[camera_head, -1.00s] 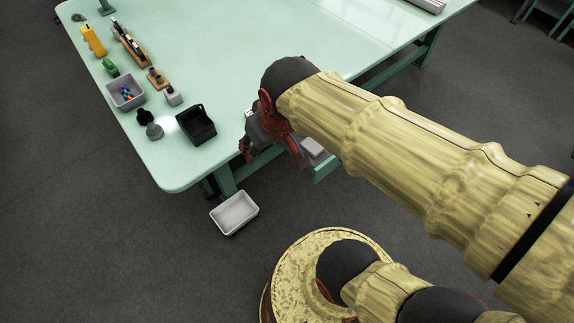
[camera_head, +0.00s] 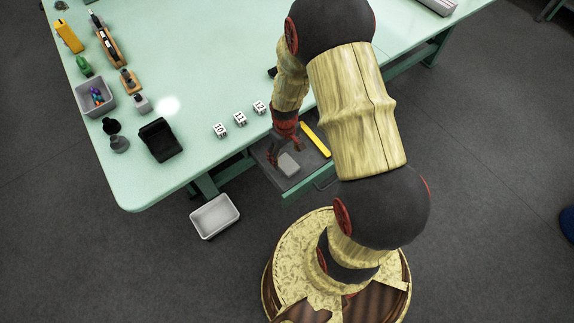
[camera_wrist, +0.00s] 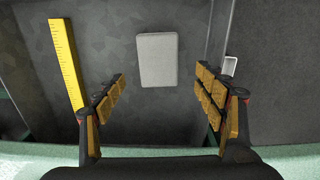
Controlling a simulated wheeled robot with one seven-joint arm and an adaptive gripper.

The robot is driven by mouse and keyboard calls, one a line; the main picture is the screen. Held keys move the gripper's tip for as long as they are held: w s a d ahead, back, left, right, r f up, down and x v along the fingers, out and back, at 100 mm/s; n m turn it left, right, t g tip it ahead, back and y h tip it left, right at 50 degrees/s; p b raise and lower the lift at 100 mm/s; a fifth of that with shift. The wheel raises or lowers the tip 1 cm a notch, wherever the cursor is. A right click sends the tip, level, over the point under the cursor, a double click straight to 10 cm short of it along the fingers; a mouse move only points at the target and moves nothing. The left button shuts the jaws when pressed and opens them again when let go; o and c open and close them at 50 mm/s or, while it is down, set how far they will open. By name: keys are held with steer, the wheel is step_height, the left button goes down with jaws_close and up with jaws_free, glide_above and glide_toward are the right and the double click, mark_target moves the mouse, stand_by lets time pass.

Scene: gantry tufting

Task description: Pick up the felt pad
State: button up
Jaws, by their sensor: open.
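The felt pad looks to be the light grey rounded block (camera_head: 289,164) lying in an open drawer (camera_head: 312,178) under the table's front edge. In the wrist view the pad (camera_wrist: 157,60) lies flat on the drawer's dark floor, beyond and between my fingertips. My gripper (camera_head: 285,152) points down over the drawer, close to the pad. In the wrist view my gripper (camera_wrist: 160,85) is open, with fingers wide apart and nothing between them. The pad is apart from both fingers.
A yellow ruler (camera_head: 315,139) lies in the drawer, left of the pad in the wrist view (camera_wrist: 66,62). The mint table (camera_head: 200,60) holds white marked blocks (camera_head: 240,119), a black bin (camera_head: 160,139) and a grey bin (camera_head: 95,96). A white tray (camera_head: 214,216) sits lower left.

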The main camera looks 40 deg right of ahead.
mark_target(287, 164)
steer(key=f, duration=0.2)
steer(key=f+b, duration=0.1)
steer(key=f, duration=0.1)
steer(key=f+b, duration=0.1)
steer(key=f, duration=0.1)
steer(key=shift+s+d+f, duration=0.1)
steer(key=shift+s+d, duration=0.05)
steer(key=shift+s, duration=0.15)
steer(key=shift+c, duration=1)
steer(key=c, duration=0.7)
steer(key=shift+c, duration=0.6)
steer(key=shift+r, duration=0.2)
